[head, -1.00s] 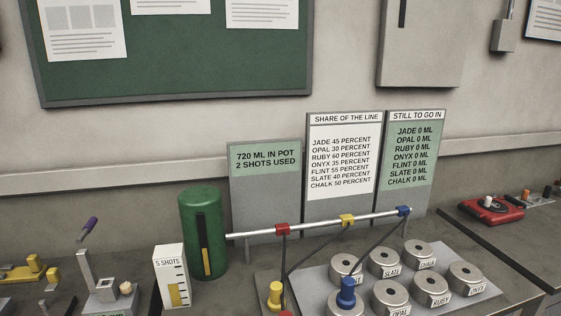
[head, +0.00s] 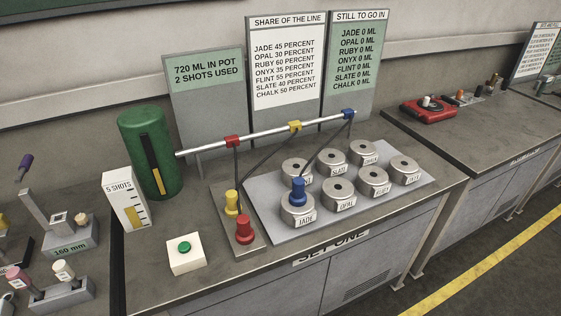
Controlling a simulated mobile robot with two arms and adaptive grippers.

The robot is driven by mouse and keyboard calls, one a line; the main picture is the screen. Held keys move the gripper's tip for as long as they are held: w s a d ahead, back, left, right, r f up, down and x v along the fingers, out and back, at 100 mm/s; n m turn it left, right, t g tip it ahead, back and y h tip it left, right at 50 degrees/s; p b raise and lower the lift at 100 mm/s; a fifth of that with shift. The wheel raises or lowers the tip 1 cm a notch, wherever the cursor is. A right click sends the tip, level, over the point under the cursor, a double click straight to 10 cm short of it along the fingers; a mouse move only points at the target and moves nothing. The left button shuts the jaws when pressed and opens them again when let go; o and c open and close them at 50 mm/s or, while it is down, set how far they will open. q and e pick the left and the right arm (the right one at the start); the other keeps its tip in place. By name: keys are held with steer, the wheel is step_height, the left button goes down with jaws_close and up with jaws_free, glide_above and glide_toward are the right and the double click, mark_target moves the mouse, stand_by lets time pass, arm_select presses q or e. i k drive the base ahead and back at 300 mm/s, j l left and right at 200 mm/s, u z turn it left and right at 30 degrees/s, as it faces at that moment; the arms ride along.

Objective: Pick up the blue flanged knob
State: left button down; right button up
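The blue flanged knob (head: 298,192) stands upright on the JADE pot (head: 298,212), the front-left one of several round metal pots on a grey plate. A dark hose runs from near it up to the blue block (head: 349,114) on the white rail (head: 265,134). A yellow knob (head: 232,203) and a red knob (head: 244,230) stand on a small plate to its left. Neither of my grippers shows in the head view.
A green cylinder (head: 147,152), a "5 SHOTS" gauge (head: 124,200) and a white box with a green button (head: 186,253) stand on the bench to the left. Signboards (head: 286,62) rise behind the rail. The bench front is mostly clear. A second bench (head: 470,133) stands to the right.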

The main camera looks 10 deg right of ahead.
mark_target(297, 198)
steer(key=i+j, duration=0.1)
steer(key=j, duration=0.25)
steer(key=i+j+z, duration=0.1)
steer(key=j, duration=0.3)
steer(key=i+j, duration=0.15)
steer(key=j, duration=0.2)
steer(key=i+j+z, duration=0.1)
steer(key=j, duration=0.25)
